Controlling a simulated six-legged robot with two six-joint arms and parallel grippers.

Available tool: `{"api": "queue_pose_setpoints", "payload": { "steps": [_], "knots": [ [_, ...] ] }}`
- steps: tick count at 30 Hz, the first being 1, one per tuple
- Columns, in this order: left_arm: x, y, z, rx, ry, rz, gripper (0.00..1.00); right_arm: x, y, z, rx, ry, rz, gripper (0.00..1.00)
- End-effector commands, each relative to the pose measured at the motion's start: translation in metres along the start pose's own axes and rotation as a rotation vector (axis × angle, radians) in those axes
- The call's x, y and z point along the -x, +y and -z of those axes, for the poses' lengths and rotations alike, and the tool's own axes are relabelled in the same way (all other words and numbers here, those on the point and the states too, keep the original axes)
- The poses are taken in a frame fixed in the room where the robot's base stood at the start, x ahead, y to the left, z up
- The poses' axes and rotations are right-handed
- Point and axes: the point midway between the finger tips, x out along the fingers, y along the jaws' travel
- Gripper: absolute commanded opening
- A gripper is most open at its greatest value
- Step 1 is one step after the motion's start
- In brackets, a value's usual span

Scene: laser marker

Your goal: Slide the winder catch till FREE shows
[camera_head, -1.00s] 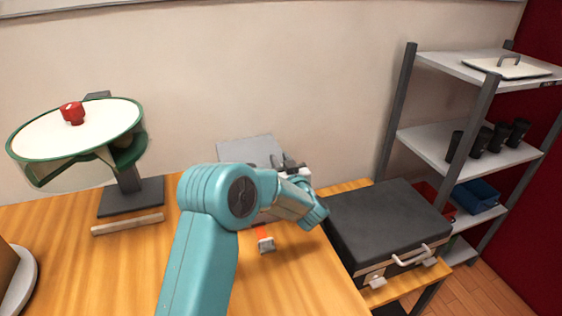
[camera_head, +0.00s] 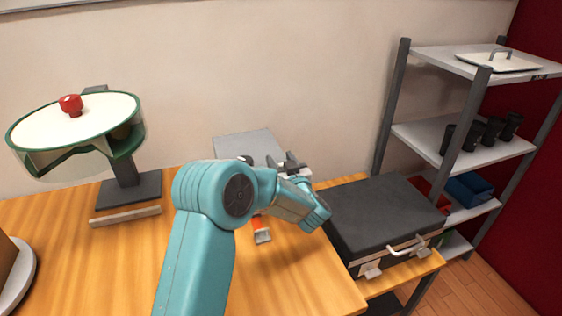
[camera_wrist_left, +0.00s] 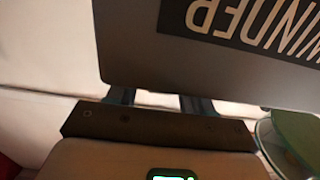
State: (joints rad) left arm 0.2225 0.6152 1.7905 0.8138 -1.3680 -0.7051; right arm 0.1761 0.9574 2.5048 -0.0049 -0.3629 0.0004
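A grey panel (camera_wrist_left: 200,60) with the word WINDER upside down on a dark label (camera_wrist_left: 260,22) fills the top of the left wrist view. In the head view a grey device (camera_head: 245,145) stands on the table behind my left arm, which hides much of it. My left gripper (camera_head: 290,162) is beside its right side. In the left wrist view its two fingers (camera_wrist_left: 157,97) are spread with a pale gap between them; their tips run up to the panel's edge. I cannot make out a catch or the word FREE. My right gripper is out of view.
An orange-red strip with a grey end piece (camera_head: 261,230) lies beside my arm. A green-rimmed drum (camera_head: 75,115) with a red knob stands left. A black case (camera_head: 385,222) sits right, before a shelf rack (camera_head: 460,140).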

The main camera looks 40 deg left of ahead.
Motion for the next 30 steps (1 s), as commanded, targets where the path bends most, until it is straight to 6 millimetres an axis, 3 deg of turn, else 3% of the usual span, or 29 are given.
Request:
{"api": "queue_pose_setpoints", "payload": {
  "steps": [5,8,21,25,30],
  "knots": [
    [0.003,0.000,0.000,0.001,0.001,0.000,0.51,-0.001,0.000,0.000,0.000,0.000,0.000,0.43],
    [0.016,0.001,-0.001,0.000,0.000,-0.002,0.51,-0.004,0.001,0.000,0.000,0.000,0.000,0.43],
    [0.128,0.001,-0.001,0.000,0.001,-0.006,0.51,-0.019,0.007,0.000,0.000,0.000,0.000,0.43],
    [0.150,0.001,0.000,0.001,0.001,-0.005,0.51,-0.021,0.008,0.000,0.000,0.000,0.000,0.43],
    [0.164,0.000,0.000,0.000,0.000,-0.001,0.51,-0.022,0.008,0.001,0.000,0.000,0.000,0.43]
  ]
}}
